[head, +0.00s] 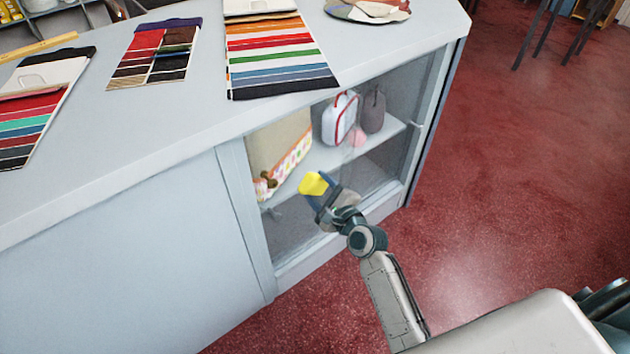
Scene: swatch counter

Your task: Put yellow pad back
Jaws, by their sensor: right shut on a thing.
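The yellow pad (312,184) is a small bright yellow piece held between the fingers of my right gripper (318,192). My right gripper is shut on it, in front of the glazed opening of the grey counter (130,260). Behind it in the picture is the cabinet shelf (325,158). I cannot tell whether the pad touches the shelf or the glass. Part of the pad is hidden by the gripper fingers. My left gripper is not in view.
Inside the cabinet stand a white bag with red trim (340,119), a dark grey bag (374,111) and a beige panel (280,142). Swatch cards (278,50) lie on the countertop (200,110).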

